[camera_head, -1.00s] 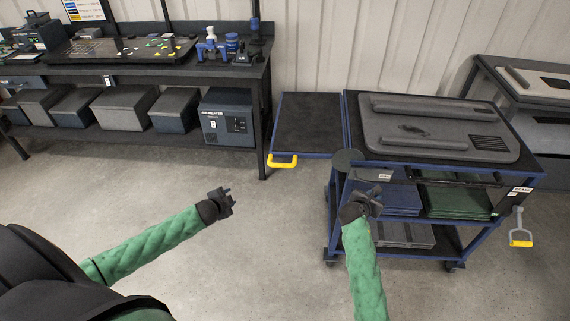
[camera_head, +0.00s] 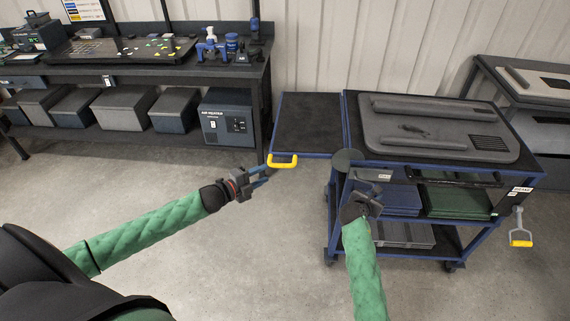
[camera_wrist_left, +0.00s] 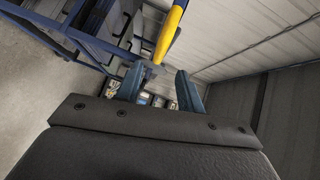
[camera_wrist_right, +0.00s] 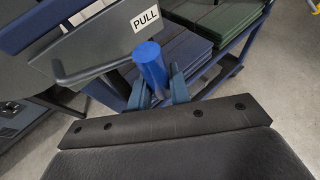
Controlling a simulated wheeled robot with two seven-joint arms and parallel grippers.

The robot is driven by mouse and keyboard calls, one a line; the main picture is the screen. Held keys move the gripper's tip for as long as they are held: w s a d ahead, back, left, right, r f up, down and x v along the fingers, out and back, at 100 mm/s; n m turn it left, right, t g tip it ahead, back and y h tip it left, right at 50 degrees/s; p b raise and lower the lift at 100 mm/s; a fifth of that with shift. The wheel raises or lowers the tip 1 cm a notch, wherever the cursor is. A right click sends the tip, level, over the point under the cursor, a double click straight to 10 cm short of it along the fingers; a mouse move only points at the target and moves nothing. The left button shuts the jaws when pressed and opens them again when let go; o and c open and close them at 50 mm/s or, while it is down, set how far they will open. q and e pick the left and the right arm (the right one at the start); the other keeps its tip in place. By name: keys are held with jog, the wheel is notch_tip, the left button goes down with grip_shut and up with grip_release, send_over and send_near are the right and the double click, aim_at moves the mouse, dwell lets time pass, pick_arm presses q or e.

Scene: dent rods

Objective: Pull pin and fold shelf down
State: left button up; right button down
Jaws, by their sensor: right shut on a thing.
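The cart's side shelf (camera_head: 308,122) stands out level to the left of the cart top. Its yellow handle (camera_head: 283,161) hangs at the front left corner. My left gripper (camera_head: 262,176) is open and empty, just below and left of this handle. In the left wrist view the yellow handle (camera_wrist_left: 172,35) shows ahead of the parted fingers (camera_wrist_left: 160,85). My right gripper (camera_head: 372,192) is at the cart's front left corner. In the right wrist view its fingers (camera_wrist_right: 160,88) are shut on the blue pin (camera_wrist_right: 150,66), beside a PULL label (camera_wrist_right: 145,19).
The blue cart (camera_head: 333,215) carries a grey panel (camera_head: 440,128) on top and trays on lower levels. A grey handle with a yellow grip (camera_head: 520,238) is at its right. A workbench (camera_head: 262,75) stands at the back left. The floor before the shelf is clear.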

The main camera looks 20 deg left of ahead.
aim_at(283, 164)
pick_arm(q)
jog(key=shift+x, duration=5.4)
jog(key=shift+c, duration=0.5)
jog(key=shift+f, duration=0.1)
grip_shut()
